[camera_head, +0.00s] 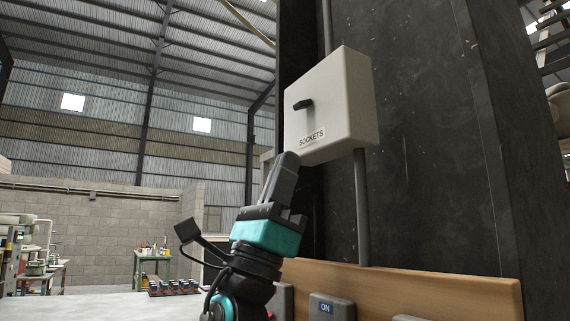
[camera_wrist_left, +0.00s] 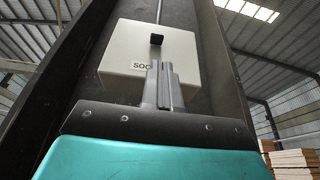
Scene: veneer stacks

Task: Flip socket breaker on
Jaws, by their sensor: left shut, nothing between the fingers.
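A pale grey breaker box (camera_head: 345,100) labelled "SOCKETS" is mounted on a dark column. Its black switch lever (camera_head: 303,104) sticks out from the front face, above the label (camera_head: 312,137). My left gripper (camera_head: 290,157) is shut and empty, pointing up, with its tips below the lever near the box's lower left edge. In the left wrist view the shut fingers (camera_wrist_left: 165,66) reach up in front of the box (camera_wrist_left: 118,52), just below the black lever (camera_wrist_left: 156,39), and cover part of the label (camera_wrist_left: 140,66). The gap to the lever is hard to judge. My right gripper is out of view.
A vertical conduit (camera_head: 361,210) runs down from the box. Below is a wooden board (camera_head: 420,287) with grey switch boxes, one marked "ON" (camera_head: 326,307). A green workbench (camera_head: 152,259) stands far left. Open room lies left of the column.

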